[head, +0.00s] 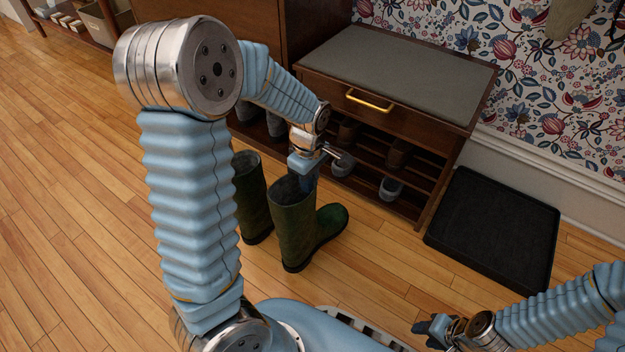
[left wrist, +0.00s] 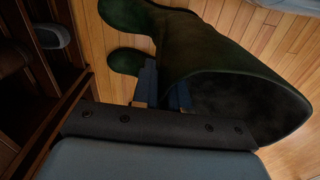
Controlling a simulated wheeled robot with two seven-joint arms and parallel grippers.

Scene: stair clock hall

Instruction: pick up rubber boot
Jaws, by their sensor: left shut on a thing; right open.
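A pair of dark green rubber boots stands on the wood floor in front of the shoe bench. The nearer boot (head: 296,236) is upright with its toe to the right; the other boot (head: 252,200) stands just behind it to the left. My left gripper (head: 308,184) is at the top of the nearer boot, shut on its shaft rim. In the left wrist view the boot's open top (left wrist: 240,105) fills the right side, with the fingers (left wrist: 165,92) at its rim. My right gripper (head: 436,330) is open and empty at the lower right, far from the boots.
The shoe bench (head: 400,70) has a grey cushion, a drawer with a brass handle (head: 369,101) and shelves holding several shoes. A black tray (head: 495,232) lies on the floor at the right. The floor at the left is clear.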

